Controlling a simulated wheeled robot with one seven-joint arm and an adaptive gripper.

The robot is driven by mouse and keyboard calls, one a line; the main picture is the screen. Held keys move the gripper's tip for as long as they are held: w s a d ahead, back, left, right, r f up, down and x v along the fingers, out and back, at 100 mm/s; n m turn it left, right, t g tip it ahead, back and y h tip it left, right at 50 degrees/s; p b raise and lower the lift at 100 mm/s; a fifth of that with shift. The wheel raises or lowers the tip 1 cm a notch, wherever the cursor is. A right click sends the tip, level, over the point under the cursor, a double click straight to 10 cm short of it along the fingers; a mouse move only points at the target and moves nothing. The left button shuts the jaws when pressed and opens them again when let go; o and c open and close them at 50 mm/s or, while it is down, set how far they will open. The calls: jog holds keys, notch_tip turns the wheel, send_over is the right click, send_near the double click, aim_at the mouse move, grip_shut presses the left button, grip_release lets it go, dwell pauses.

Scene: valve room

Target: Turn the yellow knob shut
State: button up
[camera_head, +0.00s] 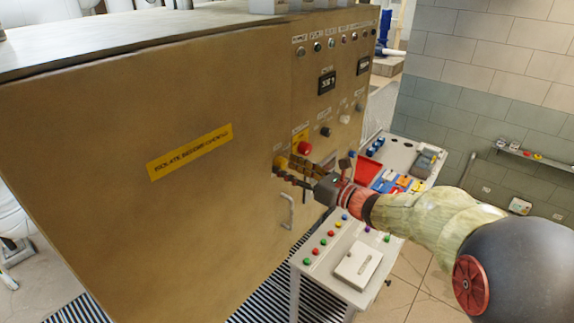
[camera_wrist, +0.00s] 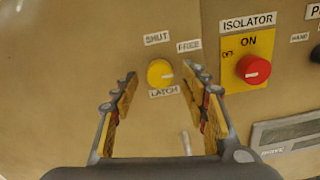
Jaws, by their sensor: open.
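The yellow knob (camera_wrist: 159,73) is on the tan cabinet panel, with a pale pointer line on its face. Labels SHUT (camera_wrist: 157,38) and FREE (camera_wrist: 189,45) sit above it and LATCH (camera_wrist: 164,91) below it. The line lies toward the right side of the knob. My gripper (camera_wrist: 158,78) is open, its fingers at the left and right of the knob in the wrist view. I cannot tell whether they touch it. In the head view my gripper (camera_head: 280,170) is at the panel, and the yellow knob (camera_head: 281,161) is partly hidden by it.
A red isolator knob (camera_wrist: 253,69) on a yellow plate is close to the right of my gripper. A cabinet handle (camera_head: 287,211) is below. A bench (camera_head: 325,283) with coloured buttons and a red tray (camera_head: 369,172) stand beside the cabinet.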

jog(key=shift+w+a, duration=0.35)
jog(key=shift+a, duration=0.1)
jog(key=c, duration=1.1)
jog(key=shift+c, duration=0.3)
